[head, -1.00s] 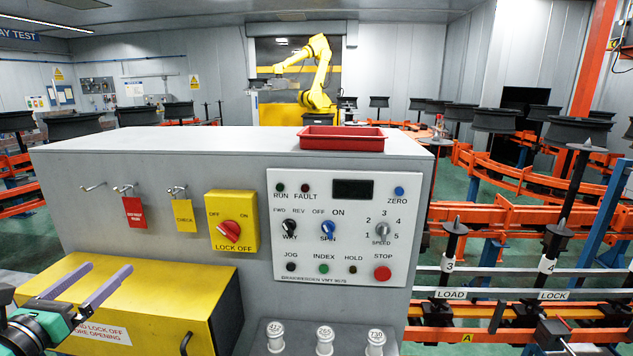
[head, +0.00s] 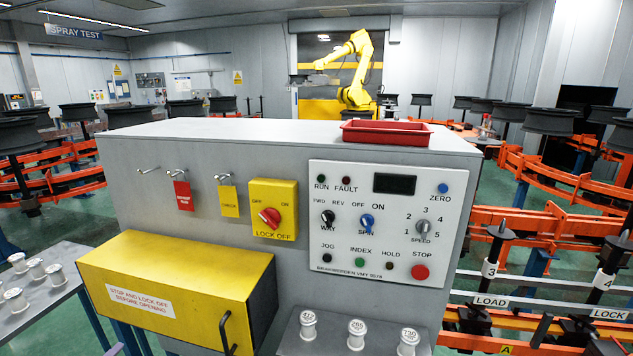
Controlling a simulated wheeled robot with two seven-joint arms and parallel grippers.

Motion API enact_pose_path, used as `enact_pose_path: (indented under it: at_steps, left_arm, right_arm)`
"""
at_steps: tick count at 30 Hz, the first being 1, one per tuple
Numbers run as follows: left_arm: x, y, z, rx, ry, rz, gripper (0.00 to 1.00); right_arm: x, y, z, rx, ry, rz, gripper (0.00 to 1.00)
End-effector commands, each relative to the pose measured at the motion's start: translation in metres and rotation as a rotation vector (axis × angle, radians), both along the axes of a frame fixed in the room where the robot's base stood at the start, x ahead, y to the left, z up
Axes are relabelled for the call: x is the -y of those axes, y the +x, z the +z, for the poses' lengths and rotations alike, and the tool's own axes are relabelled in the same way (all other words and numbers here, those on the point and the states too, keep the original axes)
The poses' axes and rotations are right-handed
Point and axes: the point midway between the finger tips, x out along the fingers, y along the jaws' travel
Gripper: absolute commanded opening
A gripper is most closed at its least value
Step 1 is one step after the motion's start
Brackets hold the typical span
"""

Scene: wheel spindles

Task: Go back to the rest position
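Only a thin purple-grey sliver of my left gripper (head: 114,349) shows at the bottom edge, left of centre. It is below the yellow box and too little shows to tell open from shut. My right gripper is out of view. The grey machine cabinet (head: 290,290) stands in front of me with its white control panel (head: 385,255). A yellow lock-off switch (head: 272,209) with a red knob, a red tag (head: 183,194) and a yellow tag (head: 229,201) are on its front.
A yellow box (head: 180,275) with a handle juts from the cabinet's lower left. A side table (head: 40,312) with white spools stands at left. More white spools (head: 356,335) sit on a ledge below the panel. A red tray (head: 386,134) lies on top. Orange rails (head: 560,235) run at right.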

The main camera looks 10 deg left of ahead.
Motion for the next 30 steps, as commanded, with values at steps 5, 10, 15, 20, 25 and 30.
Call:
enact_pose_path:
  at_steps: [5, 10, 15, 20, 25, 30]
  left_arm:
    - [0.035, -0.064, -0.159, -0.075, -0.453, 0.31, 1.0]
    - [0.117, -0.128, -0.283, -0.176, -0.812, 0.609, 1.0]
    - [0.229, -0.194, -0.371, -0.314, -1.08, 0.919, 1.0]
    - [0.303, -0.239, -0.405, -0.414, -1.186, 1.125, 1.0]
    - [0.318, -0.249, -0.409, -0.435, -1.202, 1.176, 1.0]
    - [0.317, -0.249, -0.409, -0.433, -1.201, 1.172, 1.0]
  right_arm:
    - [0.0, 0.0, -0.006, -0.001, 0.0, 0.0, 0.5]
    - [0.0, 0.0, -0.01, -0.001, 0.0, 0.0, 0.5]
    - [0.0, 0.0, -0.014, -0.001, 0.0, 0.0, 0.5]
    - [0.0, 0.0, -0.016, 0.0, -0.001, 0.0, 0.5]
    - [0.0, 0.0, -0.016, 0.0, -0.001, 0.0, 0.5]
    - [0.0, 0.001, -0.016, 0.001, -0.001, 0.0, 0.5]
